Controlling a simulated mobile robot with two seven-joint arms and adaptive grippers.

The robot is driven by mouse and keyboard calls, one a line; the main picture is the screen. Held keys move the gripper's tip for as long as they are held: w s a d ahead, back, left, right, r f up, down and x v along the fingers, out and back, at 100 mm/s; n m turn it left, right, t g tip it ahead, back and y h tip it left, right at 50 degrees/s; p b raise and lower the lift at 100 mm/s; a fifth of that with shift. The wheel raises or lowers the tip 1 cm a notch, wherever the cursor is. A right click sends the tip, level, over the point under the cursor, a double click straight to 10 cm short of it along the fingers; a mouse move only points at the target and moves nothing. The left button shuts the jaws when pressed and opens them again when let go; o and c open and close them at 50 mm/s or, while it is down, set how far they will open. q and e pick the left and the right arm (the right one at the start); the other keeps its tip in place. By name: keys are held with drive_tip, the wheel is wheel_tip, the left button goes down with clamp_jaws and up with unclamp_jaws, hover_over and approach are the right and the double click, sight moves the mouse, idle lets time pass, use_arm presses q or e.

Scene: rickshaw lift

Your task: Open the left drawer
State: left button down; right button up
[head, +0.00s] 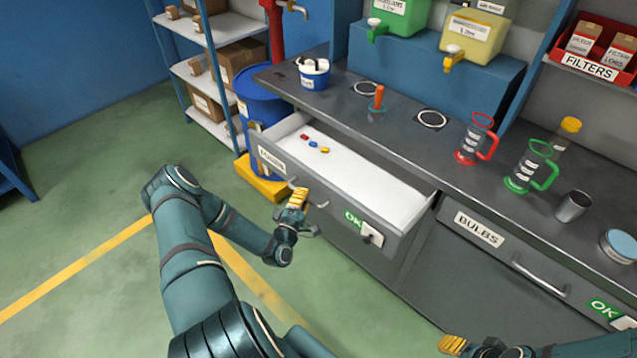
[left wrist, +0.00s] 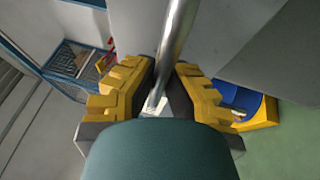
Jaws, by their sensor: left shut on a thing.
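The left drawer (head: 330,172) is pulled out from the grey bench, and its white inside shows with several small red, blue and yellow pieces near its left end. Its front carries a partly covered label and a green OK tag. My left gripper (head: 298,199) is at the drawer front, shut on the drawer handle (head: 322,204). In the left wrist view the handle (left wrist: 174,45) is a metal bar running between the yellow fingers (left wrist: 160,95). My right gripper (head: 455,344) shows only in part at the bottom right, below the BULBS drawer; its jaw opening is unclear.
The BULBS drawer (head: 490,250) to the right is closed. Jugs, a metal cup (head: 573,206) and a white tub (head: 314,73) stand on the worktop. A blue barrel (head: 262,108) stands left of the bench. Green floor lies open at left.

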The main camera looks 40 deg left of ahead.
use_arm(q)
drive_tip(key=shift+s+a, duration=0.2)
drive_tip(key=shift+s, duration=1.15)
drive_tip(key=c, duration=1)
unclamp_jaws()
drive_tip(key=shift+s+d, duration=0.1)
drive_tip(key=v, duration=1.1)
drive_tip(key=shift+s, duration=0.4)
drive_tip(key=shift+d, duration=0.1)
